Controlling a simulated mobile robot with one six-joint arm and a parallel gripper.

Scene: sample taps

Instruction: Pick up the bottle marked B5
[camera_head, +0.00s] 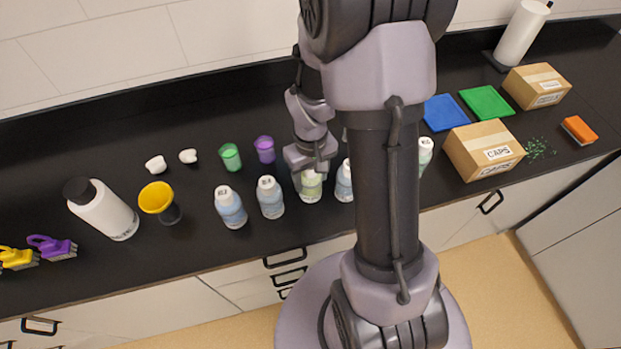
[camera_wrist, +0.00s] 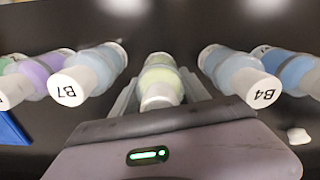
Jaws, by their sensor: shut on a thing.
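A bottle with yellow-green contents and a white cap (camera_wrist: 160,78) stands between my gripper's fingers in the wrist view. The same bottle (camera_head: 311,190) shows below my gripper (camera_head: 309,168) in the head view, in a row of bottles along the front of the black counter. My gripper (camera_wrist: 158,92) is shut on it, with a finger on each side. No mark on this bottle is readable. In the wrist view a bottle marked B7 (camera_wrist: 92,68) stands to its left and one marked B4 (camera_wrist: 240,74) to its right, both apart from it.
Blue-filled bottles stand close on both sides, one at left (camera_head: 270,198) and one at right (camera_head: 344,182). Behind them are a green cup (camera_head: 230,156) and a purple cup (camera_head: 265,149). A cardboard box (camera_head: 482,152) stands farther right. My arm hides part of the counter.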

